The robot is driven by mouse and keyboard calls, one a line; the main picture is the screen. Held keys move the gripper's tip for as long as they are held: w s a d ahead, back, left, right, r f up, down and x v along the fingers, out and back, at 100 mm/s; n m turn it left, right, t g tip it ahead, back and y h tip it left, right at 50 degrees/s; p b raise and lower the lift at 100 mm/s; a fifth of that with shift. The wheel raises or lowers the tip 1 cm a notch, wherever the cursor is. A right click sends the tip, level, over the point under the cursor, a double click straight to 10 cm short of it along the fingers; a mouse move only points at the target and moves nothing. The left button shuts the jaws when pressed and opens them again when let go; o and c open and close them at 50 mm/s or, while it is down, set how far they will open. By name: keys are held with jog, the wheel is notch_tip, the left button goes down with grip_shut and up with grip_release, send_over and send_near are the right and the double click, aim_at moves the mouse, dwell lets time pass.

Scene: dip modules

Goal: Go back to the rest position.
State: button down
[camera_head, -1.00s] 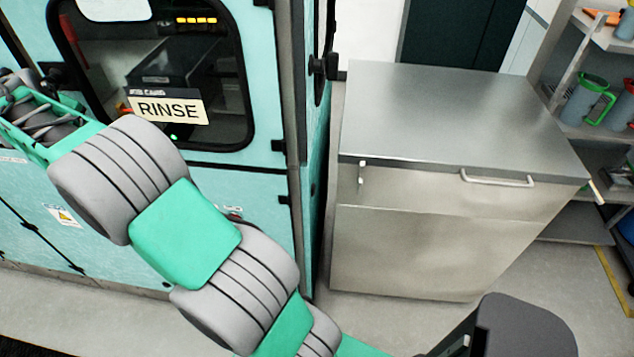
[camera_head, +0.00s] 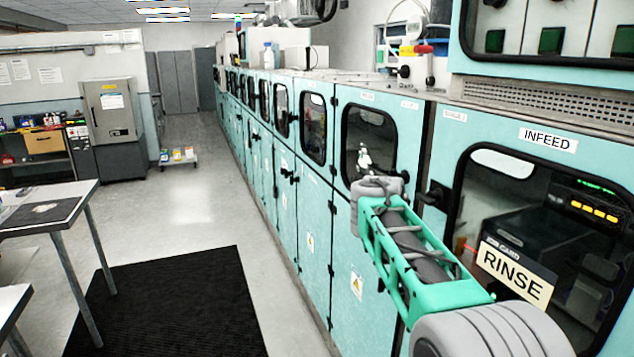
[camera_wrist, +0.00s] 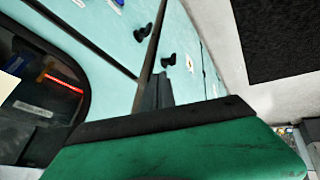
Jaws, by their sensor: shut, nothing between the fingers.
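My gripper (camera_wrist: 158,92) shows in the wrist view as dark fingers just past the black edge of my green wrist housing. It is shut and holds nothing. In the head view my grey and green arm reaches up from the lower right. Its far end (camera_head: 378,188) is in front of the teal machine line (camera_head: 285,190), and the fingers cannot be made out there. The gap between my arm and the machine doors is hard to judge.
Right of my arm is a window with a RINSE card (camera_head: 516,272) under an INFEED label (camera_head: 548,140). A black mat (camera_head: 165,305) lies on the floor, with tables (camera_head: 85,190) at left. Door knobs (camera_wrist: 168,60) stick out near my gripper.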

jog(key=s+a+f+g+y, duration=0.1)
jog(key=s+a+f+g, duration=0.1)
jog(key=s+f, duration=0.5)
jog(key=s+a+f+g+y, duration=0.1)
jog(key=s+a+f, duration=0.2)
jog(key=s+f, duration=0.35)
jog(key=s+a+f+n+y, duration=0.1)
jog(key=s+a+f, duration=0.1)
jog(key=s, duration=1.4)
notch_tip(320, 180, up, 6)
jog(key=d+t, duration=0.1)
jog(key=shift+d+t, duration=0.2)
jog(key=shift+t, duration=0.1)
jog(key=c, duration=2.1)
grip_release()
jog(key=shift+s, duration=0.1)
jog(key=shift+c, duration=0.2)
